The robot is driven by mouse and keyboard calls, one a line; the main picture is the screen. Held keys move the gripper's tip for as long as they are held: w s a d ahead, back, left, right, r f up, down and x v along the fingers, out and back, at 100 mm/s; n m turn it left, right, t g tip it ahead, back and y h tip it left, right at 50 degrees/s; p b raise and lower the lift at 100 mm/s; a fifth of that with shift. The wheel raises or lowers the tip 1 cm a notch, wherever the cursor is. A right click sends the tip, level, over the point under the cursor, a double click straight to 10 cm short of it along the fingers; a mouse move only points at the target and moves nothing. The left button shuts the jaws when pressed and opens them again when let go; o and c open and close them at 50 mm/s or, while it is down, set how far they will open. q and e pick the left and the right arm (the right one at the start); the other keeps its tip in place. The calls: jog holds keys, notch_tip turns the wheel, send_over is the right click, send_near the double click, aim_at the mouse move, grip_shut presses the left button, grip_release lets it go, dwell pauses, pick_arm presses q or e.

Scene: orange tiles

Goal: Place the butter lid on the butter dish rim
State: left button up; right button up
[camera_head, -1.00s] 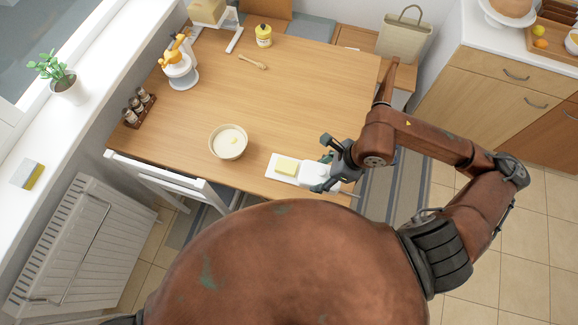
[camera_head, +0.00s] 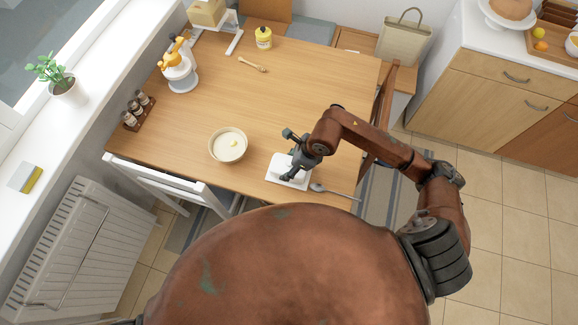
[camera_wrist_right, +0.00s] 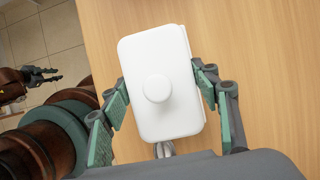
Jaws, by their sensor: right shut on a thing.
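The white butter lid (camera_wrist_right: 158,85), with a round knob on top, is between the fingers of my right gripper (camera_wrist_right: 165,97), which is shut on its sides. In the head view my right gripper (camera_head: 292,160) is over the white butter dish (camera_head: 273,172) at the table's near edge. The lid covers the butter, which is hidden. In the wrist view a thin dish edge (camera_wrist_right: 211,72) shows past the lid's right side; I cannot tell whether the lid touches the rim. My left gripper (camera_wrist_right: 42,76) is small at the left of the wrist view, its fingers apart, empty.
A bowl of cream-coloured food (camera_head: 228,145) stands left of the dish. A spoon (camera_head: 335,192) lies to its right. The table's middle is clear.

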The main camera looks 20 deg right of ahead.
jog(key=shift+f, duration=0.8)
jog(key=shift+f, duration=0.1)
jog(key=o, duration=1.3)
jog(key=shift+d+r, duration=0.2)
jog(key=shift+r, duration=0.25)
jog(key=p+v, duration=0.1)
jog(key=v, duration=1)
jog(key=shift+s+d+r, duration=0.1)
jog(key=shift+s+r, duration=0.05)
jog(key=shift+s, duration=0.05)
